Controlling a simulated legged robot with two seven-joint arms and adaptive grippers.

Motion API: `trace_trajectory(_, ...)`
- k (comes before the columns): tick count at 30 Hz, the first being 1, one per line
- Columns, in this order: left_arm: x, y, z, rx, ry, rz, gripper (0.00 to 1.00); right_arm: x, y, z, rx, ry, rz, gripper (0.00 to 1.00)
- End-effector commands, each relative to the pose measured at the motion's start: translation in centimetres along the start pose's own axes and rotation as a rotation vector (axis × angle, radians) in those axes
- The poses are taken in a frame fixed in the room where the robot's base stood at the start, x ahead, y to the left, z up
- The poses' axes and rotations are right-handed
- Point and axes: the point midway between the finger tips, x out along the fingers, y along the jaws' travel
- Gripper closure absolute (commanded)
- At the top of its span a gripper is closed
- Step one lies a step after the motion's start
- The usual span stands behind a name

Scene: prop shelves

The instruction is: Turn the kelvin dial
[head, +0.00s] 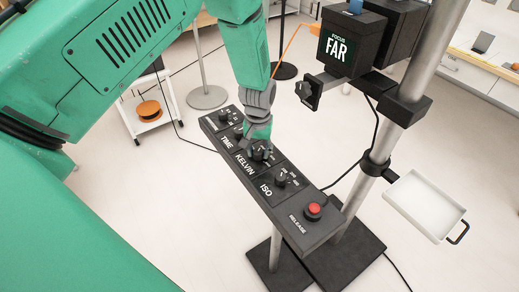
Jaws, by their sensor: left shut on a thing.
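The kelvin dial (261,154) is a dark knob on a long black control panel (325,231), beside the white KELVIN label. The panel runs from upper left to lower right on a stand. My left gripper (260,145) comes down from above with its grey fingers shut on the kelvin dial. The fingers hide part of the dial, so its pointer cannot be read. The ISO dial (282,180) is just below and right of the gripper. The TIME dial is partly hidden behind the gripper. My right gripper is not in view.
A red release button (313,209) sits at the panel's near end. A black box (345,42) reading FOCUS FAR, with a knob (308,92), is on a metal pole (404,112) to the right. A white tray (425,205) hangs off the pole. A white cart (147,108) stands behind.

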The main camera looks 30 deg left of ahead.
Motion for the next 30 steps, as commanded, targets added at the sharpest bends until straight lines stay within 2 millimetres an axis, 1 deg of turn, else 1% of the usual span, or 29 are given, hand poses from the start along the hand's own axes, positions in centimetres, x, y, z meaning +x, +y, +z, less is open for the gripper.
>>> trace_trajectory(1, 0.40, 0.02, 0.73, -0.027, -0.018, -0.003, 1.00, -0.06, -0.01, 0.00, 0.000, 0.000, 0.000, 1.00)
trace_trajectory(10, 0.45, 0.01, 0.76, -0.147, -0.020, -0.004, 1.00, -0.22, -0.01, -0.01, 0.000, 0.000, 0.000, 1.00)
trace_trajectory(26, 0.48, 0.09, 0.82, -0.171, -0.021, -0.003, 1.00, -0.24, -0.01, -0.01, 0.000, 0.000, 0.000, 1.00)
trace_trajectory(27, 0.47, 0.10, 0.82, -0.171, -0.021, -0.003, 0.61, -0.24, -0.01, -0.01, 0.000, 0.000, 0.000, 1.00)
trace_trajectory(28, 0.45, 0.10, 0.78, -0.171, -0.020, -0.002, 0.52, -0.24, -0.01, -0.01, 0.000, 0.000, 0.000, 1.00)
trace_trajectory(30, 0.37, 0.11, 0.65, -0.171, -0.017, -0.002, 0.52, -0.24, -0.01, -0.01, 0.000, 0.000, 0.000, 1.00)
